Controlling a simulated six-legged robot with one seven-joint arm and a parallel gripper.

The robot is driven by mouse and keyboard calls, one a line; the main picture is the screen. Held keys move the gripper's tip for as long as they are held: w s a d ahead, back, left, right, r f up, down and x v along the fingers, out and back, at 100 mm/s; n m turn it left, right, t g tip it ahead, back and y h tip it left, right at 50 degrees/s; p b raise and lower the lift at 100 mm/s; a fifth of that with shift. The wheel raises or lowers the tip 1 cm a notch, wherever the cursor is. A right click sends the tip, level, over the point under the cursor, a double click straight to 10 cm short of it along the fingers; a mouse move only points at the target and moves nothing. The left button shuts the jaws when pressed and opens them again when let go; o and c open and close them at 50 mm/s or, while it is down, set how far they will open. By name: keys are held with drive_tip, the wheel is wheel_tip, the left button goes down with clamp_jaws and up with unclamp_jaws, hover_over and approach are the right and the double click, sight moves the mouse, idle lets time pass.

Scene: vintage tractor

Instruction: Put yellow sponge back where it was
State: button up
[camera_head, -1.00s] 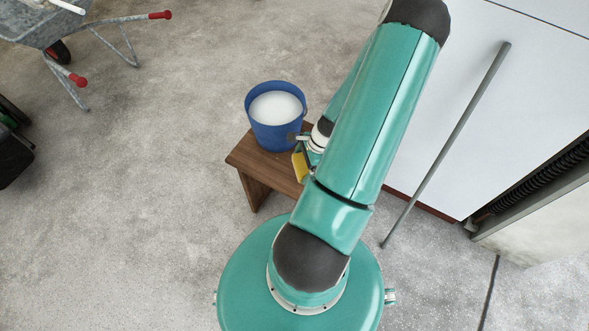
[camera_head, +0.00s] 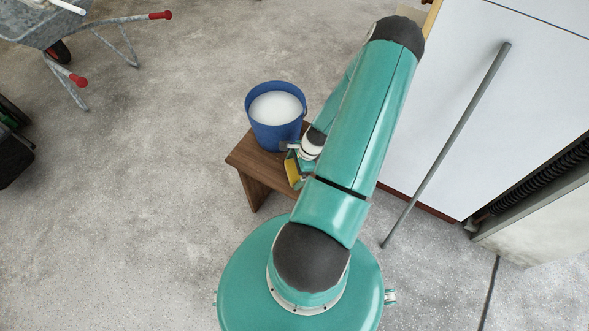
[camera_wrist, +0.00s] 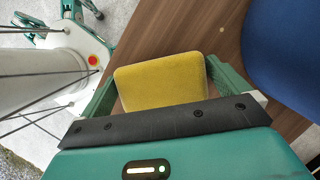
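The yellow sponge (camera_head: 292,173) shows beside my wrist, over the right part of the wooden stool (camera_head: 259,157). In the wrist view, the sponge (camera_wrist: 160,82) sits between the two green fingers of my gripper (camera_wrist: 163,85), which touch or nearly touch its two sides. My gripper (camera_head: 292,162) appears shut on it. I cannot tell whether the sponge is clear of the stool top or touching it. The blue bucket (camera_head: 274,138) of whitish liquid stands on the stool, just behind my gripper. My arm hides the stool's right end.
In the wrist view, the bucket (camera_wrist: 288,50) is close on the right. A white cabinet (camera_head: 480,110) and a leaning grey pole (camera_head: 450,140) stand to the right. A wheelbarrow (camera_head: 45,25) is at the far left. The floor left of the stool is clear.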

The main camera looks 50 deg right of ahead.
drive_tip(key=v, duration=1.2)
drive_tip(key=shift+a, duration=0.15)
idle(0.4)
